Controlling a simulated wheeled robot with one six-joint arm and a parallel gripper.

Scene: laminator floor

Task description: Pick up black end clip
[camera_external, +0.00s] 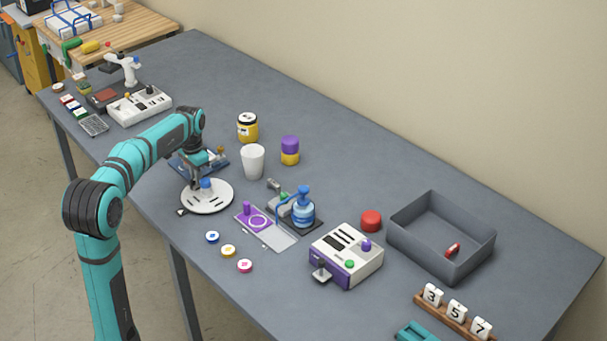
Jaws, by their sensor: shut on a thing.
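My gripper (197,178) is above the white round plate (211,204), near the front edge of the table. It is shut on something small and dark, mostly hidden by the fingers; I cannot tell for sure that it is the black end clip. A blue knob (206,183) shows right beside the fingertips, over the plate. A small dark piece (182,211) shows at the plate's left front rim, too small to identify.
A blue flat device (216,160) lies behind my gripper. A white cup (252,161), a yellow jar (247,128) and a purple-and-yellow jar (290,151) stand beyond. A purple-and-grey board (274,236) lies to the right. A grey bin (408,241) stands farther right.

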